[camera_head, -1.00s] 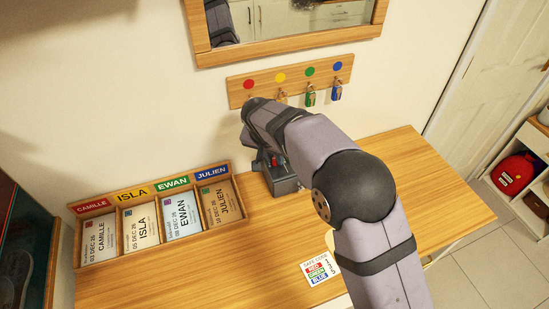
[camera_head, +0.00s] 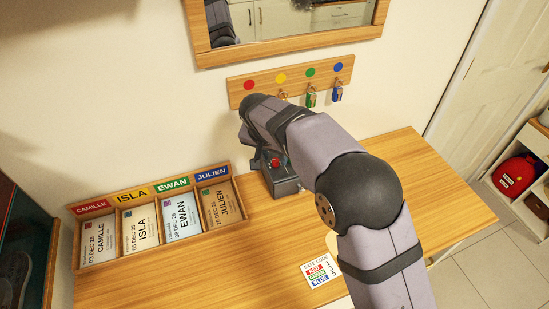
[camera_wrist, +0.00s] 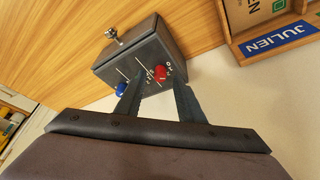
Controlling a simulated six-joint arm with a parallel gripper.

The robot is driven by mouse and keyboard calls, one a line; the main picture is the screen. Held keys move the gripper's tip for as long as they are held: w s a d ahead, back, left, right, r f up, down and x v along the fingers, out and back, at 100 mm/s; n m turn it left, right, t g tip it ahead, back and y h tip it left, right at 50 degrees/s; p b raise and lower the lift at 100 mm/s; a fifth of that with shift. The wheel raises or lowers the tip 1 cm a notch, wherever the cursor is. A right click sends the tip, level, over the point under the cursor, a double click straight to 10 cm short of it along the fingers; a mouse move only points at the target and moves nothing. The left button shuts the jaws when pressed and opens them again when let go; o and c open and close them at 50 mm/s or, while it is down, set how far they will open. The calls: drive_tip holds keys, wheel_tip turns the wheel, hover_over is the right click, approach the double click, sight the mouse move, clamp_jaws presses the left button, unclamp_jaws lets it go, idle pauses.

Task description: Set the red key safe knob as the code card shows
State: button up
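The dark grey key safe (camera_head: 285,184) stands on the wooden table against the wall, partly hidden by my arm. In the wrist view the safe (camera_wrist: 160,40) has a metal latch piece on top and knobs on its face. The red knob (camera_wrist: 160,73) lies between the tips of my gripper (camera_wrist: 157,84), whose two fingers stand apart; contact with the knob cannot be told. The blue knob (camera_wrist: 121,88) sits to the left, outside the fingers. A green knob is not clearly seen. The code card (camera_head: 320,271) lies on the table; red appears beside 1, other digits are small.
A wooden rack (camera_head: 237,188) with several name cards stands left of the safe. Keys hang from a hook board (camera_head: 263,88) above it, under a framed mirror (camera_head: 205,59). The table's right part (camera_head: 430,190) is clear.

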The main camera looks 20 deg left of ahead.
sight(271, 174)
drive_tip(key=shift+b+v, duration=0.55)
drive_tip(key=shift+v, duration=2.3)
drive_tip(key=s+d+f+g+h+p, duration=0.1)
drive_tip(key=d, duration=1.2)
drive_tip(key=s+d+f+g, duration=0.1)
drive_tip(key=d+g, duration=0.1)
drive_tip(key=d, duration=1.1)
drive_tip(key=s+d+f, duration=0.2)
drive_tip(key=s+d, duration=0.5)
drive_tip(key=s, duration=0.1)
drive_tip(key=s+d+f+m+g+p, duration=0.1)
drive_tip(key=s+d+f, duration=0.2)
drive_tip(key=s+d, duration=0.4)
drive_tip(key=shift+s+g+y, duration=0.3)
drive_tip(key=shift+s, duration=0.3)
drive_tip(key=shift+a, duration=0.15)
